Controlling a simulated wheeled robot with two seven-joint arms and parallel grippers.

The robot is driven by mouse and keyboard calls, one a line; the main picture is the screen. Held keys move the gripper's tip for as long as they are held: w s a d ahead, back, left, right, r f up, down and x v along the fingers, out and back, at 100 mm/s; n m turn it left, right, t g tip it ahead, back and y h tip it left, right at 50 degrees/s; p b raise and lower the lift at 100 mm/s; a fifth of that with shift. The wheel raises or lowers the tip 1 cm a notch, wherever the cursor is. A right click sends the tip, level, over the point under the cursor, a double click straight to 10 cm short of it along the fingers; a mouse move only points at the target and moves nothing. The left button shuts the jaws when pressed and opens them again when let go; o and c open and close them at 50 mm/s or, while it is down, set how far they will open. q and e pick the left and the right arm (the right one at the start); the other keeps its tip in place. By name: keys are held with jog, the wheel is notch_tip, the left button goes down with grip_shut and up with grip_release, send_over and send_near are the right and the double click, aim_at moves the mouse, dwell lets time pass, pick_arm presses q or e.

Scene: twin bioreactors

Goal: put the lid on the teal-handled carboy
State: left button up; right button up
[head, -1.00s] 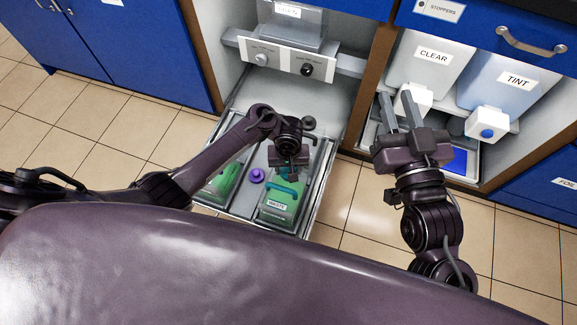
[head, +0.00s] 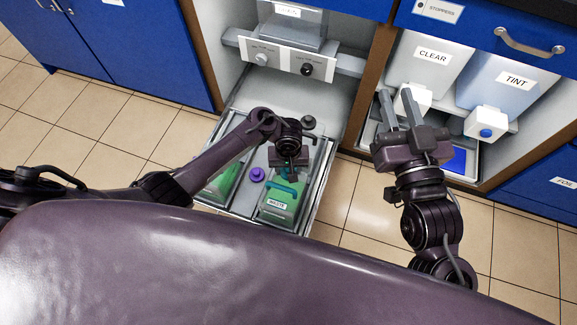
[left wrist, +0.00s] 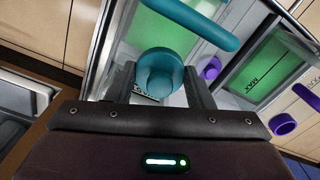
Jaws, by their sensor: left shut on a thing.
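The teal-handled carboy (head: 277,207) is a clear box with green liquid and a waste label, standing in the pulled-out drawer. Its teal handle (head: 283,187) also shows in the left wrist view (left wrist: 205,24). My left gripper (head: 287,168) is over the back part of this carboy, pointing down. In the left wrist view its fingers are shut on the round, stepped teal lid (left wrist: 160,72). The carboy's mouth is hidden, and I cannot tell whether the lid touches it. My right gripper (head: 398,99) is open and empty in front of the right-hand cabinet bay.
A second green carboy (head: 221,186) with a purple handle (left wrist: 304,97) stands left in the drawer. A purple lid (head: 257,174) sits between the carboys. A dark round knob (head: 308,122) is behind. Clear (head: 431,58) and tint (head: 515,82) containers are at the right.

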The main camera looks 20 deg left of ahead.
pick_arm(q)
jog(key=shift+f, duration=0.1)
jog(key=o, duration=1.5)
notch_tip(320, 180, up, 6)
jog(key=p, duration=0.7)
jog(key=shift+c, duration=0.8)
grip_shut()
